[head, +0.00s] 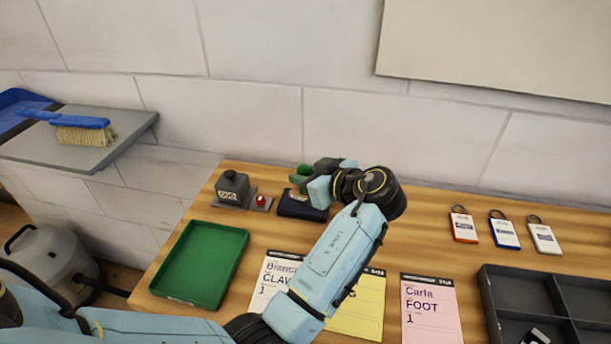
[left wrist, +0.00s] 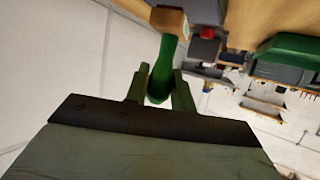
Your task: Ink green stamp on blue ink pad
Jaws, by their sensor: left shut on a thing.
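The green stamp (head: 301,174) is in my left gripper (head: 309,179), which is shut on its handle. In the left wrist view the green handle (left wrist: 161,68) sits between the two fingers (left wrist: 160,88), with a brown block (left wrist: 168,20) at its far end. The dark blue ink pad (head: 301,207) lies on the bench just below the stamp in the head view. The gripper partly hides the stamp, and I cannot tell whether the stamp touches the pad. My right gripper is not in view.
A grey box with a red button (head: 261,200) stands left of the pad. A green tray (head: 205,262) lies at front left. Paper cards (head: 429,310), several key tags (head: 504,230) and a dark divided tray (head: 488,305) are to the right.

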